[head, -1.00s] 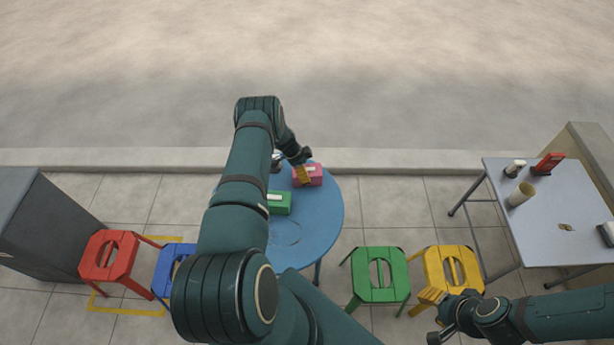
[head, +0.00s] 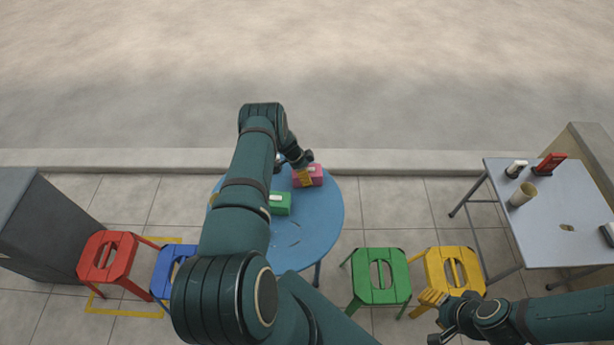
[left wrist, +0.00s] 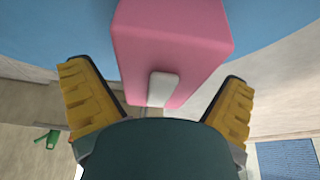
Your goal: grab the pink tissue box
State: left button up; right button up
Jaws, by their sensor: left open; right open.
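The pink tissue box (head: 313,176) lies on the round blue table (head: 325,215), near its far edge. In the left wrist view the pink tissue box (left wrist: 185,45) fills the upper middle, with a white tissue strip on its face. My left gripper (head: 304,174) is at the left side of the box. In the left wrist view its yellow fingers (left wrist: 160,100) are spread, one on each side of the box, with a gap showing beside each finger. My right gripper (head: 434,318) is empty, over the floor in front of the yellow stool.
A green tissue box (head: 280,203) stands on the table beside my left arm. Red (head: 108,257), blue (head: 172,268), green (head: 376,276) and yellow (head: 453,270) stools stand around. A grey-blue table (head: 560,235) at right holds a cup (head: 522,194) and a red item (head: 549,163).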

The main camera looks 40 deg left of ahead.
pick_arm(q)
jog(key=shift+f, duration=0.1)
dwell(0.5)
jog(key=c, duration=1.2)
